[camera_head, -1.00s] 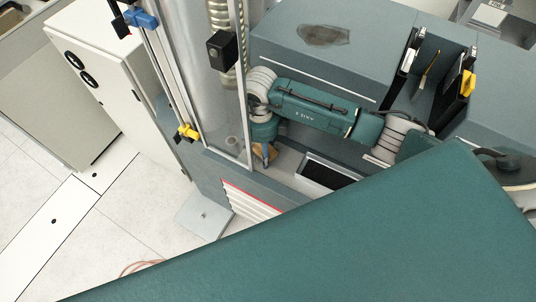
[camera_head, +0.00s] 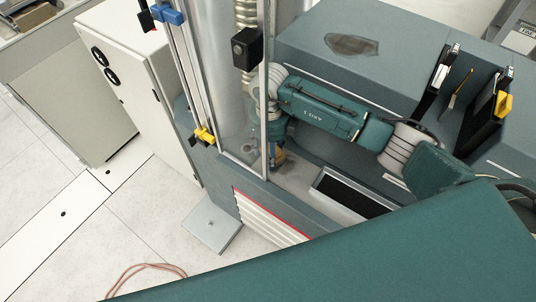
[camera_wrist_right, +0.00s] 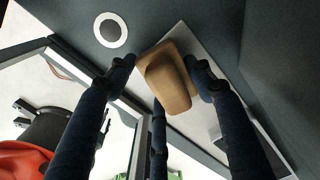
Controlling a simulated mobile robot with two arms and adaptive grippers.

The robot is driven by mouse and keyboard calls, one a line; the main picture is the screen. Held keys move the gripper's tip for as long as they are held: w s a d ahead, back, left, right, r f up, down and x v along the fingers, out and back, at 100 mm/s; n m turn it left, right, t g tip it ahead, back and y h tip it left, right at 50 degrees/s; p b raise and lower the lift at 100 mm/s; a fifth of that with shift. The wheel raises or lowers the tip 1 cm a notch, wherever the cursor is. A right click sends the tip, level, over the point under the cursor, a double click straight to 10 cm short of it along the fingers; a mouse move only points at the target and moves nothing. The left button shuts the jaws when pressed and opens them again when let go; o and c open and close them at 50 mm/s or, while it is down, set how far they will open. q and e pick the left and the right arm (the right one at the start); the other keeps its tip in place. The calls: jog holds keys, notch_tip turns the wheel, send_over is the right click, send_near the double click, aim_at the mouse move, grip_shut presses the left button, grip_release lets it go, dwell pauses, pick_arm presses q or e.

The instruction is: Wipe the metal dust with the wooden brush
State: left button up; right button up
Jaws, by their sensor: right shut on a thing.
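The wooden brush (camera_wrist_right: 170,80) is a tan block with a rounded raised handle, seen in the right wrist view. My right gripper (camera_wrist_right: 160,64) has its dark blue fingers closed around it. In the head view the right gripper (camera_head: 275,138) is at the lower right corner of the machine's clear-panelled frame, with a bit of the tan brush (camera_head: 280,156) below it. A dark smudged patch (camera_head: 351,45) lies on the grey-green top behind my arm; I cannot tell whether it is the metal dust. No other dust is clear. My left gripper is out of view.
The machine's metal frame post (camera_head: 267,110) stands close beside the right gripper. A black-bottomed tray (camera_head: 350,195) is at its right. Black holders (camera_head: 490,110) with a yellow part stand farther right. A white cabinet (camera_head: 125,75) is at the left.

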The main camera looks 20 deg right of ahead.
aim_at(291, 172)
jog(key=shift+s+d+p, duration=0.35)
jog(key=shift+s+d, duration=0.35)
jog(key=shift+s, duration=0.25)
jog(key=shift+s+d+p, duration=0.35)
jog(key=shift+s+d, duration=0.4)
jog(key=shift+s, duration=0.2)
jog(key=shift+s+d+p, duration=0.35)
jog(key=shift+s+d, duration=0.35)
jog(key=shift+s, duration=0.25)
jog(key=shift+s+d+p, duration=0.3)
jog(key=shift+s+d, duration=0.55)
jog(key=shift+s, duration=0.45)
jog(key=shift+w+a+b, duration=0.2)
jog(key=shift+w+b, duration=0.15)
jog(key=shift+b, duration=0.15)
jog(key=shift+w+a+f+b, duration=0.15)
jog(key=shift+w+b, duration=0.3)
jog(key=shift+w, duration=0.05)
jog(key=shift+w+a, duration=0.15)
jog(key=shift+w, duration=0.05)
jog(key=shift+w+a, duration=0.25)
jog(key=shift+a, duration=0.1)
jog(key=shift+w+a+f+b, duration=0.15)
jog(key=shift+w+a+b, duration=1.3)
jog(key=shift+w+b, duration=0.3)
jog(key=shift+w+a+b, duration=0.65)
jog(key=shift+w+a, duration=0.1)
jog(key=shift+w, duration=0.2)
jog(key=shift+r, duration=0.2)
